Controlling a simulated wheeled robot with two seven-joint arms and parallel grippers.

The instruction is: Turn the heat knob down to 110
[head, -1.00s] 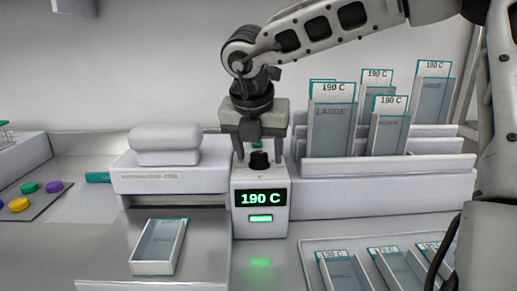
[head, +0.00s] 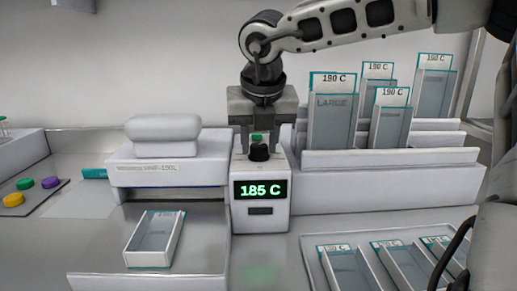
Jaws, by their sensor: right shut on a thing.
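The heat knob (head: 259,153) is small and black and sits on top of a white control box at the middle of the head view. The box's display (head: 261,190) reads 185 C in green, and the indicator bar (head: 260,211) under it is dark. My right gripper (head: 260,150) points straight down over the box, its fingers on either side of the knob and shut on it. The exact finger contact is partly hidden. My left gripper is not in view.
A white sealer unit (head: 165,172) stands left of the box, with an open tray (head: 155,240) before it. Pouches labelled 190 C (head: 332,110) stand in a white rack (head: 390,190) at right. A tray of more pouches (head: 345,265) lies front right. Coloured discs (head: 50,182) lie far left.

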